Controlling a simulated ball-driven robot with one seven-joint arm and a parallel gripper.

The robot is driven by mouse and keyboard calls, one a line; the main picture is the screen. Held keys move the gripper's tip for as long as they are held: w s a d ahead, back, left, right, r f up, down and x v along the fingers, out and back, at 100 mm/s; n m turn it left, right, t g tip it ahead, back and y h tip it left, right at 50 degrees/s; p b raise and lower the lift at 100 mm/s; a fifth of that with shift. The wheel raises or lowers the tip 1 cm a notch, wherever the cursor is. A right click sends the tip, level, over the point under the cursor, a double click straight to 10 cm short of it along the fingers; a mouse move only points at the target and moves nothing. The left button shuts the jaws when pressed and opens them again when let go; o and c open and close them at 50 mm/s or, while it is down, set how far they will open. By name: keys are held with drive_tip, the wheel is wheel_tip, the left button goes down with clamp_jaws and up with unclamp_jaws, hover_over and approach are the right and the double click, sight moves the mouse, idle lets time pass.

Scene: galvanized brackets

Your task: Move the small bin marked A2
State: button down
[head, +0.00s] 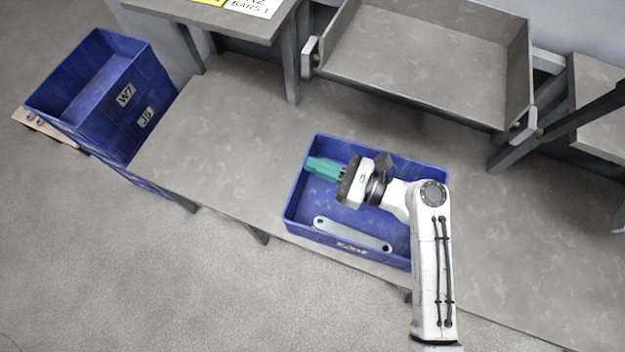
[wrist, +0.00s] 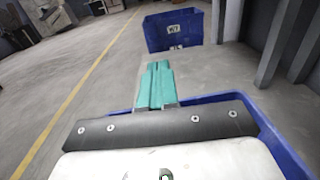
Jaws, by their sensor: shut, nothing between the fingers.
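A shallow blue bin (head: 294,205) sits on the grey bench. The marking on its front wall is too small to read, and I see no label that clearly reads A2. A flat grey bracket with a hole at each end (head: 352,234) lies inside along the front wall. My gripper (head: 310,166) has teal fingers, shut and empty, over the bin's left side and pointing left. I cannot tell how far above the bin it is. In the wrist view the fingers (wrist: 156,72) are together, with the bin's blue rim (wrist: 285,150) behind and beside the gripper.
Stacked blue crates marked W7 and J5 (head: 150,85) stand at the left, past the grey bench (head: 225,130). A grey tray with raised sides (head: 425,55) is behind the bin. A shelf with a partly cut-off sign (head: 250,6) is at the top. The bench is bare either side.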

sight(300, 178)
wheel_tip(300, 178, down, 9)
drive_tip(key=b, duration=0.3)
drive_tip(key=shift+a+f, duration=0.15)
drive_tip(key=shift+f, duration=0.05)
drive_tip(key=shift+w+a+r, duration=0.1)
drive_tip(key=shift+w+a, duration=0.05)
drive_tip(key=shift+a, duration=0.35)
